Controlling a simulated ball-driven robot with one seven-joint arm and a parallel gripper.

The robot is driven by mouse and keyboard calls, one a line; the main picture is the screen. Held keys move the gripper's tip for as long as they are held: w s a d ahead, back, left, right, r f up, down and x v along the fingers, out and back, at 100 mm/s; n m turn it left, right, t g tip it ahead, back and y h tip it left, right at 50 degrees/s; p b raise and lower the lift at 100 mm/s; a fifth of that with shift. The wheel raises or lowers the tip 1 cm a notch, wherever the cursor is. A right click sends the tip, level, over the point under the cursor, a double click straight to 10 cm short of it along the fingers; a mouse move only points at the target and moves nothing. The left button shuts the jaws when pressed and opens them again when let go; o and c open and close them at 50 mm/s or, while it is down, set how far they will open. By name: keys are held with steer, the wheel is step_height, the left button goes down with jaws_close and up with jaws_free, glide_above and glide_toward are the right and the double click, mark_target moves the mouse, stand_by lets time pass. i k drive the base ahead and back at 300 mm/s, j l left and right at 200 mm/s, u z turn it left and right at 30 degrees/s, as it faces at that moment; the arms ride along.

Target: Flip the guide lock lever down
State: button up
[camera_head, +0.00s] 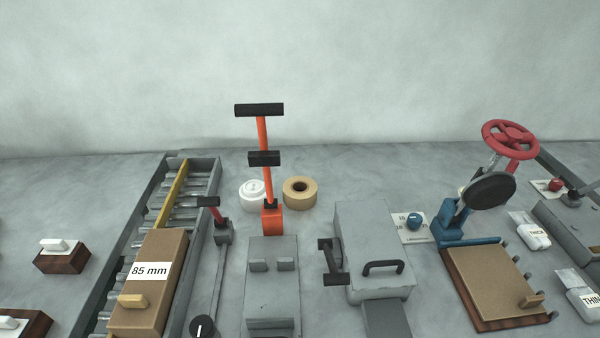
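A short red lever (217,215) with a black grip looks like the guide lock lever. It stands up from a small grey block (223,234) beside the right side of the roller conveyor and leans up to the left. The block sits at the far end of a thin grey rail (217,275), with a round black knob (202,327) near its front end. A yellow guide bar (174,192) lies along the conveyor. My gripper is not in view.
A box marked 85 mm (150,295) sits on the roller conveyor (207,180). A tall orange lever (263,135) with black crossbars rises just right of the red lever. White and tan rolls (300,191) stand behind. Grey blocks and a red-wheeled device (510,136) are further right.

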mark_target(211, 201)
steer(key=j+z, duration=0.2)
steer(key=j, duration=0.25)
steer(key=j+z, duration=0.15)
steer(key=j, duration=0.35)
steer(key=j+z, duration=0.2)
steer(key=j, duration=0.25)
steer(key=k+j+z, duration=0.15)
steer(key=j, duration=0.3)
steer(key=j+z, duration=0.2)
steer(key=j, duration=0.25)
steer(key=k+j+z, duration=0.15)
steer(key=j, duration=0.3)
